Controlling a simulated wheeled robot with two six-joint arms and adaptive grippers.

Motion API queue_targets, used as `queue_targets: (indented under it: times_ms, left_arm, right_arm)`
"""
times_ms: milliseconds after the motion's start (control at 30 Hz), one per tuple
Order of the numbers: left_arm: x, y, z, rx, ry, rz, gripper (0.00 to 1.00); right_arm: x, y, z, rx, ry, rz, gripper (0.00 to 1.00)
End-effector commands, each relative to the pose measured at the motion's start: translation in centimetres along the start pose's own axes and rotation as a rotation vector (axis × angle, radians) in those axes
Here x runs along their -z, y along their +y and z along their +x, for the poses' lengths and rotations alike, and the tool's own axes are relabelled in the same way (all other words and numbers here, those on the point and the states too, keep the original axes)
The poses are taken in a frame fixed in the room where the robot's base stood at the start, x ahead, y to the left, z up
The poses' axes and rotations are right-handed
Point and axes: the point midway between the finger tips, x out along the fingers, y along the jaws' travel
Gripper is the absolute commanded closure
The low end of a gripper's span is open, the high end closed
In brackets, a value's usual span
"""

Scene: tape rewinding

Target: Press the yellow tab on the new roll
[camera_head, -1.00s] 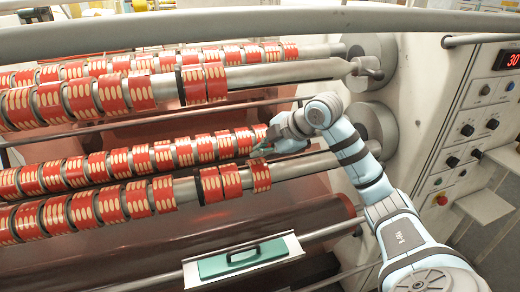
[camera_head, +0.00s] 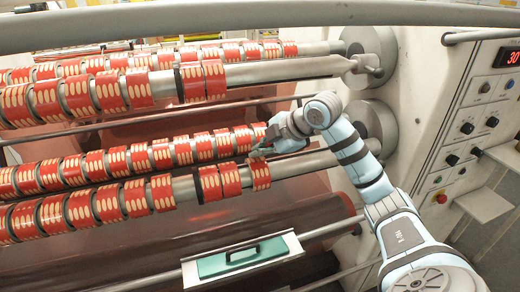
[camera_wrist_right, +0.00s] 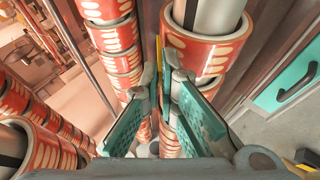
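The nearest roll in the wrist view is a red roll with cream ovals (camera_wrist_right: 208,50) on a metal shaft, at the upper right. A thin yellow strip, likely the tab (camera_wrist_right: 159,52), stands at its left edge. In the head view, the end roll of the lower front shaft (camera_head: 260,176) lies just below my right gripper (camera_head: 262,148). The right gripper's two green-padded fingers (camera_wrist_right: 155,88) are apart with nothing held. The yellow strip shows just beyond the gap between them. I cannot tell whether a finger touches the roll. The yellow strip is not discernible in the head view. My left gripper is out of view.
Several more red rolls (camera_head: 135,197) line the parallel shafts, with the rear lower row (camera_head: 224,144) close to the gripper. A green panel with a handle (camera_head: 243,257) lies below. A control panel (camera_head: 480,125) stands at the right. A rail (camera_head: 250,16) crosses the top.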

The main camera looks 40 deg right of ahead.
Motion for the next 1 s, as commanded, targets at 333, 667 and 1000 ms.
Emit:
queue_targets:
  times_ms: [333, 667, 1000]
  left_arm:
    - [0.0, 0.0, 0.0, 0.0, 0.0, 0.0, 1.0]
    - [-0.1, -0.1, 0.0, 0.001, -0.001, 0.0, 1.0]
    - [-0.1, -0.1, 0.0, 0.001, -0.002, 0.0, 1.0]
  right_arm:
    - [0.0, -0.1, 0.0, 0.003, 0.0, 0.001, 0.74]
    - [0.0, -0.1, 0.0, 0.003, 0.0, 0.001, 0.72]
    - [-0.2, 0.0, -5.5, 0.001, -0.007, -0.002, 0.72]
